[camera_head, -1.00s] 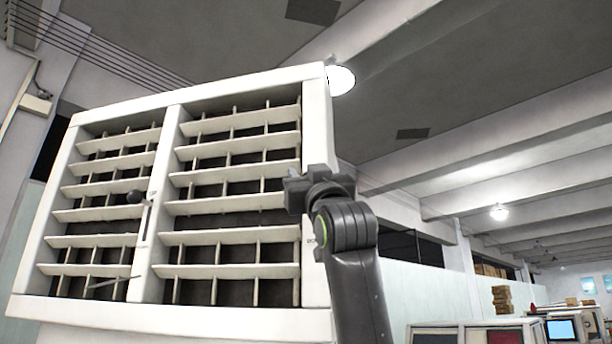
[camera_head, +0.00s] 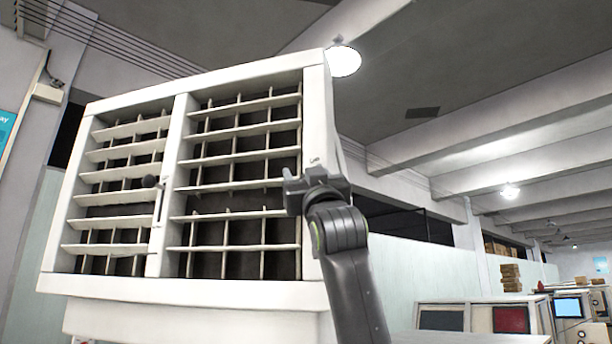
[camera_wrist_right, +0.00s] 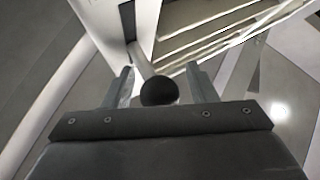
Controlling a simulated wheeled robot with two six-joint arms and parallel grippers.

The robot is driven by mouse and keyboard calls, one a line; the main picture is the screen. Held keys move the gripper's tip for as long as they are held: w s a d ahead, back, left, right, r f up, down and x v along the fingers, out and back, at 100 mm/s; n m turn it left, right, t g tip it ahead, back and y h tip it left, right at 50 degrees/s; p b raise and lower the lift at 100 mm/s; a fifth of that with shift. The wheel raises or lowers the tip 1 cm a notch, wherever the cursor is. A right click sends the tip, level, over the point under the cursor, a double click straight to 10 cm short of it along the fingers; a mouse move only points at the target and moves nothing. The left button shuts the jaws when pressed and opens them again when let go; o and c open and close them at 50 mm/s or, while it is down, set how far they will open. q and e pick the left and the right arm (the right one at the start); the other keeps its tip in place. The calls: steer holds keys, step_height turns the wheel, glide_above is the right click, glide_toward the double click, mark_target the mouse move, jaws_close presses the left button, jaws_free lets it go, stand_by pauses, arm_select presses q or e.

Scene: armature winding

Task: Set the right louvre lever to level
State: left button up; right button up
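A white louvre cabinet (camera_head: 180,292) fills the left half of the head view, with a left and a right bank of slats. The right bank's slats (camera_head: 235,187) look near level, with dark gaps between them. My right gripper (camera_head: 288,192) is at the cabinet's right frame post and hides the right lever there. In the right wrist view, the lever's round black knob (camera_wrist_right: 160,91) sits between the two fingers of my right gripper (camera_wrist_right: 160,88), with a gap visible on each side. My left gripper is not in view.
The left lever's dark knob (camera_head: 149,181) stands on the cabinet's middle post, beside the left bank. A lit ceiling lamp (camera_head: 343,62) hangs behind the top right corner. Consoles (camera_head: 480,318) stand far back at the lower right.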

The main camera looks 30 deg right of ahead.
steer(key=shift+f, duration=0.1)
steer(key=shift+s+f+b, duration=0.2)
steer(key=shift+b, duration=0.1)
arm_select(q)
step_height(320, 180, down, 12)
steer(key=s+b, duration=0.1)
steer(key=b, duration=1)
arm_select(e)
steer(key=v, duration=1.6)
steer(key=shift+s+f, duration=0.2)
steer(key=shift+s, duration=0.15)
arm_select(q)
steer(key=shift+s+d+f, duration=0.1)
